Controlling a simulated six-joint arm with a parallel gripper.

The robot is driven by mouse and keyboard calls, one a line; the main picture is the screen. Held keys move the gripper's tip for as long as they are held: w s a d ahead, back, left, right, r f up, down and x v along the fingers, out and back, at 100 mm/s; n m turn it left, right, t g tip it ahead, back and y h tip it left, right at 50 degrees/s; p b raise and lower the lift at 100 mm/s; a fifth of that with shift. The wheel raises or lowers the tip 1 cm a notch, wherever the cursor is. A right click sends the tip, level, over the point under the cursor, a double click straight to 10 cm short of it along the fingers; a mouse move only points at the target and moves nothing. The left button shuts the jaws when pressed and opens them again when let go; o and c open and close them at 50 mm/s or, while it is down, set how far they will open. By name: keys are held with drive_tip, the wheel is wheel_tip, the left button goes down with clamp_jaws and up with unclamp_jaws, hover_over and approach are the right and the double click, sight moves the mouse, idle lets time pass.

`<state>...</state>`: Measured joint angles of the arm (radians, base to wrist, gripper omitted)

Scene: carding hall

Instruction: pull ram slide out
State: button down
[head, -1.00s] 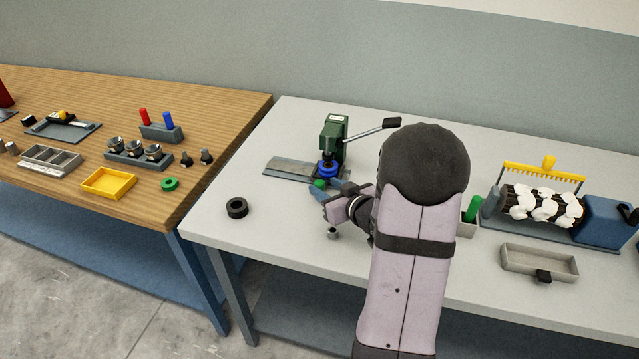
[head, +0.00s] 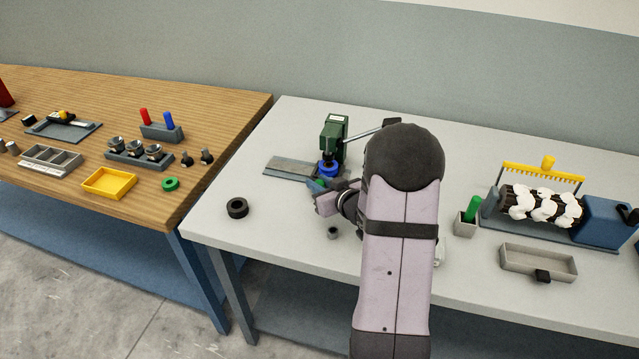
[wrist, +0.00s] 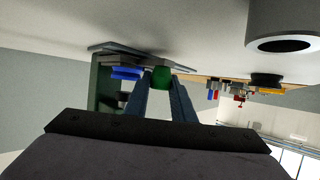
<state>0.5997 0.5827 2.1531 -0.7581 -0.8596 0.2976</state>
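A green press (head: 334,132) with a long lever stands at the back of the grey table; it is dark green at the left in the wrist view (wrist: 103,88). A blue ring (head: 328,170) sits under its head, above a flat grey slide plate (head: 290,168). A green knob (wrist: 161,76) sits at the front of the press, mostly hidden by my gripper in the head view. My gripper (head: 319,186) is at the knob. In the wrist view its fingers (wrist: 160,84) stand apart on both sides of the knob. Whether they touch it is unclear.
A black ring (head: 237,208) lies to the left and a small grey cylinder (head: 333,233) in front. A grey cup with a green peg (head: 466,222), a tray (head: 538,264) and a carding roller (head: 542,207) stand to the right. A wooden table (head: 120,95) adjoins on the left.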

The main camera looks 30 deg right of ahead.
drive_tip(key=w+a+b, duration=0.1)
drive_tip(key=w+a, duration=0.3)
drive_tip(key=w+a+b, duration=0.2)
drive_tip(key=w+a, duration=0.2)
drive_tip(key=shift+w+a, duration=0.2)
drive_tip(key=shift+a, duration=0.05)
drive_tip(key=shift+w+a+r, duration=0.15)
drive_tip(key=shift+w, duration=0.05)
drive_tip(key=c, duration=1.8)
unclamp_jaws()
drive_tip(key=shift+o, duration=1.4)
drive_tip(key=shift+w+a, duration=0.1)
drive_tip(key=shift+a, duration=0.05)
drive_tip(key=shift+s, duration=0.35)
drive_tip(key=shift+b+v, duration=0.5)
drive_tip(key=shift+v, duration=2.9)
